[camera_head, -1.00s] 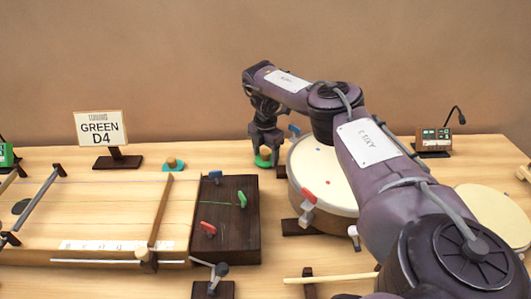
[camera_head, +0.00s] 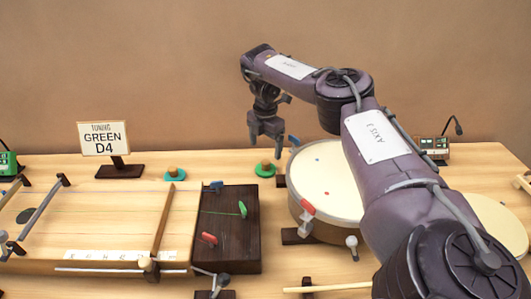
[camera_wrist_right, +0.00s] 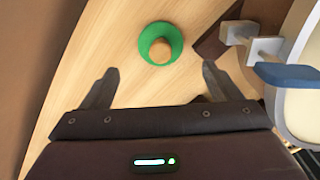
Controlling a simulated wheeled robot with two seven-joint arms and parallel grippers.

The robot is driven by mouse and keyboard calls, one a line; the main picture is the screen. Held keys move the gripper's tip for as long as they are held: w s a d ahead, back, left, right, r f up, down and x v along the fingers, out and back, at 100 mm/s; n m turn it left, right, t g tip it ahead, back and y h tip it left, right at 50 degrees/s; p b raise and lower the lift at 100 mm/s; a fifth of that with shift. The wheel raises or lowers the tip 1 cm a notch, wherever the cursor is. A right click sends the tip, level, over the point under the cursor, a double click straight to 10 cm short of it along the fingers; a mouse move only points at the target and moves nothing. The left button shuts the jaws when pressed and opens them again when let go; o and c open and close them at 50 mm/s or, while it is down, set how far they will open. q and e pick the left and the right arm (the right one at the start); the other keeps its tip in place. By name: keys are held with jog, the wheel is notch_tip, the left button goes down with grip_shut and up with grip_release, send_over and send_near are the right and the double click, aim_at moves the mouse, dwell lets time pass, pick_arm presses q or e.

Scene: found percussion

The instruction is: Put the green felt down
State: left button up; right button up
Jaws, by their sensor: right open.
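The green felt (camera_head: 265,170) is a round green disc with a wooden knob on top. It rests on the table near the back, left of the drum. It also shows in the right wrist view (camera_wrist_right: 147,42), beyond and between my fingertips. My right gripper (camera_head: 265,142) is open and empty above the felt, with a gap between them. In the right wrist view its fingers (camera_wrist_right: 158,80) are spread wide. My left gripper is not in view.
A drum (camera_head: 328,185) with pegs stands right of the felt. A teal felt with a knob (camera_head: 174,175) lies to the left. A sign reading GREEN D4 (camera_head: 103,138) and a stringed wooden board (camera_head: 100,220) are further left. Bare table surrounds the green felt's left side.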

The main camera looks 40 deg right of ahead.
aim_at(266, 161)
jog(key=shift+r+p, duration=0.7)
jog(key=shift+r, duration=1.5)
